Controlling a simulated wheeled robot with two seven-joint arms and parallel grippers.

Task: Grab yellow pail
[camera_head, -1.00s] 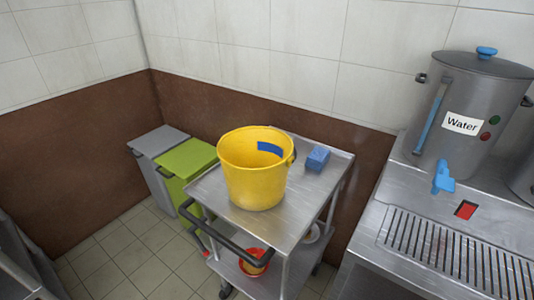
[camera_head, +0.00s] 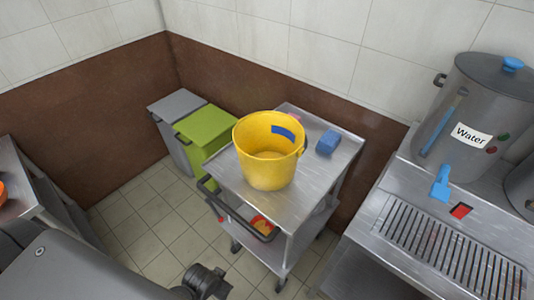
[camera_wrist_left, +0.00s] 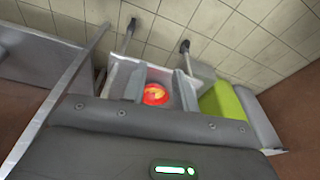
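The yellow pail (camera_head: 268,168) stands upright on the top of the metal trolley (camera_head: 312,190), with a blue patch on its inner wall and a dark handle mount on its right side. Nothing touches it. My left arm comes in at the lower left of the head view, with a dark end part at the bottom edge, below and left of the trolley. In the left wrist view two grey fingers of my left gripper (camera_wrist_left: 160,76) stand apart with nothing between them. The pail does not show in that view. My right gripper is not in view.
A blue sponge (camera_head: 328,142) lies behind the pail on the trolley. A red bowl (camera_head: 263,226) is on its lower shelf, also in the left wrist view (camera_wrist_left: 156,94). Green (camera_head: 205,130) and grey bins stand left. A counter with a water pot (camera_head: 470,112) stands right.

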